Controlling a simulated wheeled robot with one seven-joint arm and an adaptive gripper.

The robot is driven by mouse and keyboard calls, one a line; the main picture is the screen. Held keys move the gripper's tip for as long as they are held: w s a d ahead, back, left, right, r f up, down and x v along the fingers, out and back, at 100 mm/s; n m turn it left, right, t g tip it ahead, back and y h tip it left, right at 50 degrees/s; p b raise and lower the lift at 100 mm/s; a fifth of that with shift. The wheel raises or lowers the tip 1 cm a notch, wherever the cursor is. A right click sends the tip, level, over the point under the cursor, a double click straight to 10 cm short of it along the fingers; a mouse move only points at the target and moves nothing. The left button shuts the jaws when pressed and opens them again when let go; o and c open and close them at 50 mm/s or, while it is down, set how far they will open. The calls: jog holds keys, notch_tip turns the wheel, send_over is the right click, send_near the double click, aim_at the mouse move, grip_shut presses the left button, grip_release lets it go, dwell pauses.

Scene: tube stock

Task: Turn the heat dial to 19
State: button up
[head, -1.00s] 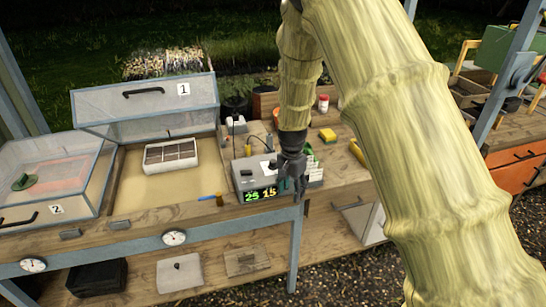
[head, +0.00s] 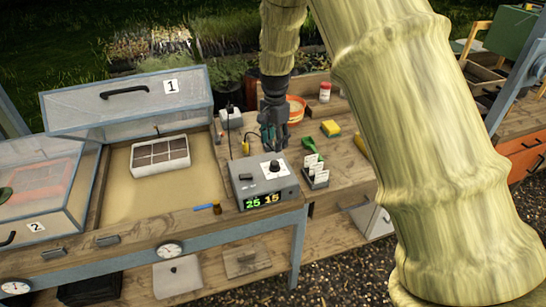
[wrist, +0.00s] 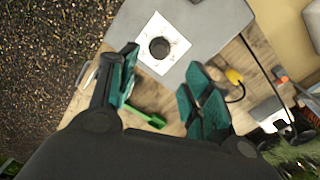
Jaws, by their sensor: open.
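The heat control box (head: 262,184) is a grey box on the bench. Its front display (head: 263,200) reads a green 25 and a yellow 15. The black heat dial (head: 274,167) stands on a white plate on the box's top. In the wrist view the dial (wrist: 159,47) shows from above on its white plate, ahead of the fingertips and between their lines. My gripper (head: 273,148) points down just behind the dial, apart from it. In the wrist view its teal-padded fingers (wrist: 160,80) are spread with nothing between them. The scale marks are too small to read.
A rack of white labels (head: 316,174) and a green tool (head: 312,144) stand right of the box. A yellow sponge (head: 330,128) and an orange pot (head: 297,108) lie behind. The opened frame (head: 160,205) with a seed tray (head: 160,155) is at left.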

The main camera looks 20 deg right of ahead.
aim_at(275, 162)
jog(key=shift+f+p, duration=1.55)
jog(key=shift+f, duration=3.1)
jog(key=c, duration=1.1)
